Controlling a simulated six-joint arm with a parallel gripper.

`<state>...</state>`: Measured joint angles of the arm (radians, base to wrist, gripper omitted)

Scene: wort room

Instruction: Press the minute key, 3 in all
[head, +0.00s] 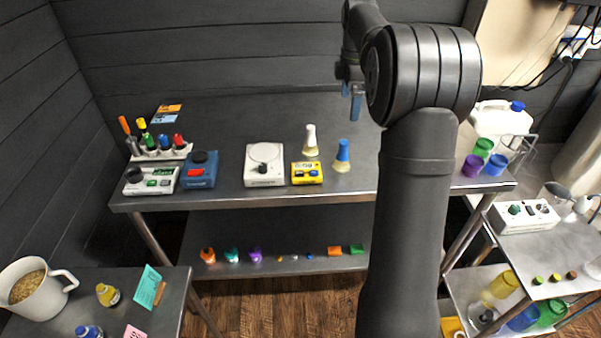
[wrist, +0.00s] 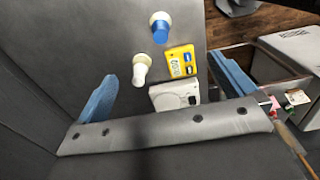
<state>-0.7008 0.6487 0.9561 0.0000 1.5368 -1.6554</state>
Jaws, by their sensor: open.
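A yellow timer (head: 307,173) with a display and two dark blue keys stands on the metal bench. In the wrist view the timer (wrist: 182,63) shows its display and blue keys; the key labels are too small to read, so I cannot tell which is the minute key. My gripper (head: 353,101) is in the air above the back of the bench, to the right of the timer in the head view. Its blue fingers are apart and empty, and in the wrist view they (wrist: 163,66) spread wide on either side of the timer. Nothing touches the timer.
A white scale (head: 264,165) stands just left of the timer. A blue device (head: 199,170) and a white meter (head: 150,181) are further left. The bench's back middle is clear.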

